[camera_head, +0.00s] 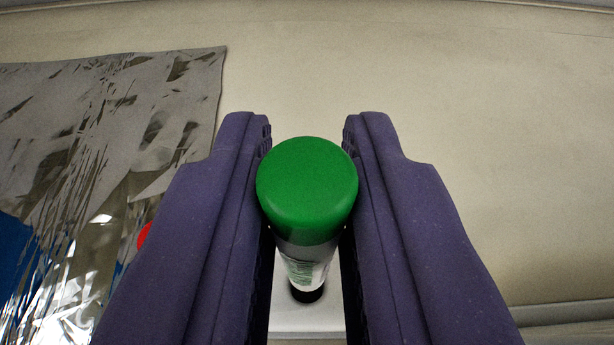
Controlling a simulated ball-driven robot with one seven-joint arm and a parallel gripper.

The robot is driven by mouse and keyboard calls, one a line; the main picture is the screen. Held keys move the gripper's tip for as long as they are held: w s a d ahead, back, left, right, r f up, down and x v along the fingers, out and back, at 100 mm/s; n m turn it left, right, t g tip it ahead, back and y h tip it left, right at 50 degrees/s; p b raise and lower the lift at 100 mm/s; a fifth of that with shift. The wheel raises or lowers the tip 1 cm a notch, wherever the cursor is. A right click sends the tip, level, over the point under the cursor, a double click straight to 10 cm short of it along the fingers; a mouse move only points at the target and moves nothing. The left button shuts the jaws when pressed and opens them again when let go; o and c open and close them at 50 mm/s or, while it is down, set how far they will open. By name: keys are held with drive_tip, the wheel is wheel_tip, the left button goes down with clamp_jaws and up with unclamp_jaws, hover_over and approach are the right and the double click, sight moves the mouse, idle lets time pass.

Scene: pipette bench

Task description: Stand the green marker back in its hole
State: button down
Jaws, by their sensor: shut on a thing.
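The green marker (307,186) is between the two purple fingers of my gripper (307,150), which is shut on it. Its green cap faces the camera, and its pale, labelled body runs down and away, looking roughly upright. Below its far end is a white block (290,318) with a dark round spot (307,294), which looks like a hole. The marker's lower end lines up with this spot in the picture. I cannot tell whether the tip is inside it or above it.
A crinkled, shiny silver sheet (150,110) covers the left side. A red object (145,235) shows partly behind the left finger, and a blue patch (14,262) is at the left edge. The beige surface (480,110) at the back and right is clear.

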sight(307, 279)
drive_tip(key=shift+f, duration=0.1)
drive_tip(key=shift+f+b, duration=0.65)
drive_tip(key=shift+b, duration=0.2)
drive_tip(key=shift+f, duration=0.1)
drive_tip(key=shift+f+b, duration=1.2)
drive_tip(key=c, duration=0.9)
unclamp_jaws()
drive_tip(key=shift+r, duration=0.1)
